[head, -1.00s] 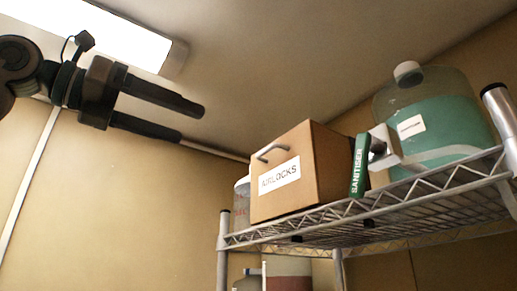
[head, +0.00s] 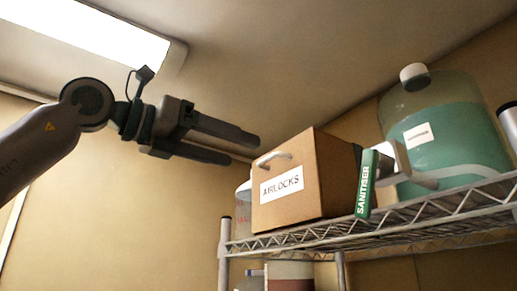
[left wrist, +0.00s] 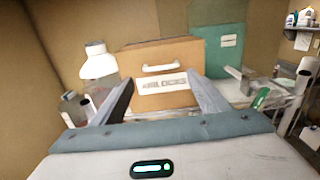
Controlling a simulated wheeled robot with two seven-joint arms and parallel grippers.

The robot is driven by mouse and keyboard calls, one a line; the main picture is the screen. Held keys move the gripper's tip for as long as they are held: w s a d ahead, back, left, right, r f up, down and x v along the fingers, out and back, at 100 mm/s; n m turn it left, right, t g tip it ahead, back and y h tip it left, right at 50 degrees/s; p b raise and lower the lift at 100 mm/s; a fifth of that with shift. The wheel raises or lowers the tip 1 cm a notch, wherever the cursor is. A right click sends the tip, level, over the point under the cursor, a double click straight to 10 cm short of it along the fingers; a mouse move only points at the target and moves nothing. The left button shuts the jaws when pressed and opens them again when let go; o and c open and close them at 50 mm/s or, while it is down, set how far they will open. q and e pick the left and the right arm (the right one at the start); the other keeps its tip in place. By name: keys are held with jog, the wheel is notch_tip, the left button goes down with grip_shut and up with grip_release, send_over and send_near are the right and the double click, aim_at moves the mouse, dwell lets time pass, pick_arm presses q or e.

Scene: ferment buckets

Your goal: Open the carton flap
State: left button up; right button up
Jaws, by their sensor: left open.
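The brown carton (head: 310,195) stands on the wire shelf, with a white AIRLOCKS label (head: 282,186) and a pale handle (head: 274,158) on its front face. It also shows ahead in the left wrist view (left wrist: 170,62), with its handle (left wrist: 161,67) between my finger lines. The carton looks shut; its top is hardly visible from below. My left gripper (head: 244,148) is open and empty, in the air to the left of the carton and a little above its handle, apart from it. In the left wrist view its two fingers (left wrist: 158,92) point toward the carton front. My right gripper is not in view.
A green SANITISER pack (head: 366,184) stands right of the carton, near a large jug of green liquid (head: 450,130). The wire shelf (head: 330,235) has a metal post (head: 224,245) at left. A white-capped bottle (left wrist: 98,62) is left of the carton. The ceiling lamp (head: 95,38) is above.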

aim_at(265, 159)
pick_arm(q)
jog(key=shift+p+x, duration=1.25)
jog(key=shift+x, duration=2.1)
